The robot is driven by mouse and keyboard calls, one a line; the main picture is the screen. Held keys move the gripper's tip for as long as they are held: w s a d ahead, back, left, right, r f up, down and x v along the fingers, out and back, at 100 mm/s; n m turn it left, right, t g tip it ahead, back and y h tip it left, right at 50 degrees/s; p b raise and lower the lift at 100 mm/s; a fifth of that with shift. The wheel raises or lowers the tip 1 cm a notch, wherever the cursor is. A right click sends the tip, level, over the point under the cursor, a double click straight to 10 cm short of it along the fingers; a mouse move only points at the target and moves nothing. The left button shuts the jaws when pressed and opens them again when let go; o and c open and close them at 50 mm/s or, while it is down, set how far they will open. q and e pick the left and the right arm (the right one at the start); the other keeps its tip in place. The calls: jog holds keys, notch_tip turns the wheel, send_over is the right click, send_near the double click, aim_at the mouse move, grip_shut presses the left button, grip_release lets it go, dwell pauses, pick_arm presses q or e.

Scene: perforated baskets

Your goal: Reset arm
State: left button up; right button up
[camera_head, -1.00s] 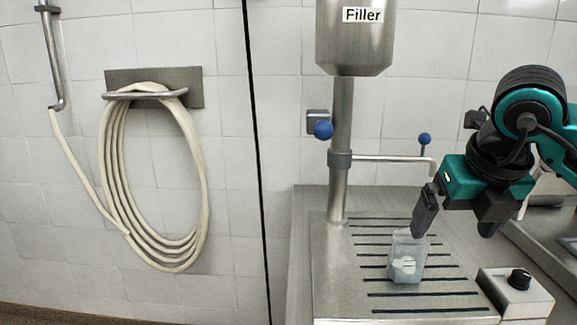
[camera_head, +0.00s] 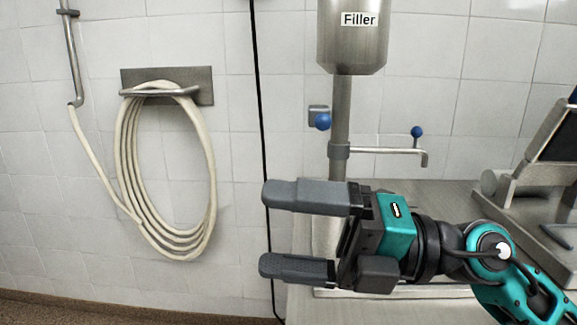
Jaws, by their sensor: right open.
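My right gripper (camera_head: 266,230) is in front of the filler station in the head view. Its two grey fingers point left and are spread wide apart with nothing between them. My right arm comes in from the lower right. The gripper and arm hide most of the slotted metal counter below the filler. The clear cup is not visible now. My left gripper is not in view.
A steel filler tank (camera_head: 352,45) labelled "Filler" stands behind the gripper, with a side spout (camera_head: 390,150) and blue knobs. A coiled hose (camera_head: 205,190) hangs on the tiled wall at left. Metal equipment (camera_head: 535,175) stands at the right. The space left of the fingers is clear.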

jog(key=w+d+r+m+t+h, duration=0.1)
jog(key=w+d+m+t+h, duration=0.2)
jog(key=m+t, duration=0.65)
jog(key=w+d+r+m+t, duration=0.1)
jog(key=w+d+m+t, duration=0.2)
jog(key=d+m+t, duration=0.5)
jog(key=w+d+f+m+t+h, duration=0.25)
jog(key=d+f+m+h, duration=0.35)
jog(key=f+m+h, duration=0.8)
jog(key=s+d+f+m+g+h, duration=0.2)
jog(key=s+f+g, duration=0.15)
jog(key=f, duration=0.35)
jog(key=s+d+f+m+g+h, duration=0.1)
jog(key=s+d+f+m+g, duration=0.15)
jog(key=f+g, duration=0.35)
jog(key=s+a+f+g+y, duration=0.1)
jog(key=s+f+g, duration=0.85)
jog(key=s, duration=0.65)
jog(key=w+a+f+t+y+p, duration=0.1)
jog(key=w+a+f+t+p, duration=0.1)
jog(key=w+f+t, duration=0.6)
jog(key=shift+a+t+y, duration=0.4)
jog(key=shift+a+t, duration=0.1)
jog(key=shift+t, duration=0.1)
